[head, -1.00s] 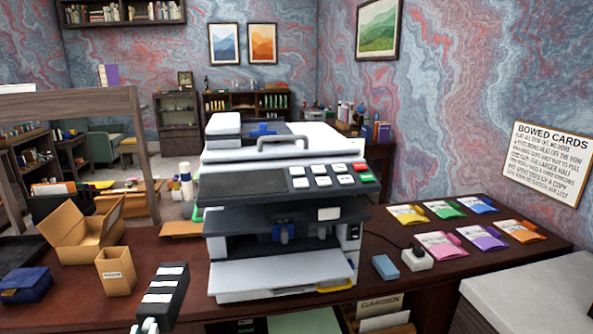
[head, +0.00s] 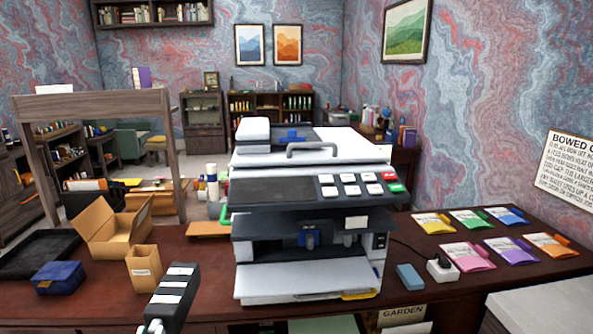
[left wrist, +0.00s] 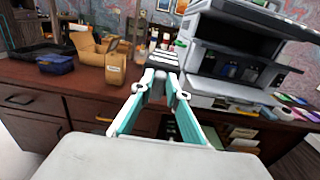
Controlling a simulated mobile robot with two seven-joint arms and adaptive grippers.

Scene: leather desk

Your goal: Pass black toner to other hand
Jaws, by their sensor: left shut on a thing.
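The black toner (head: 176,292) is a long black block with white labels on its top, at the lower left of the printer in the head view. My left gripper (head: 154,327) is shut on its near end and holds it up in front of the desk. In the left wrist view the two fingers of the left gripper (left wrist: 161,92) close on the toner (left wrist: 164,60), which points away toward the desk. My right gripper is in neither view.
A large printer (head: 300,188) with open front stands mid-desk. Coloured packets (head: 470,219), a blue block (head: 409,277) and a white socket (head: 441,271) lie right.

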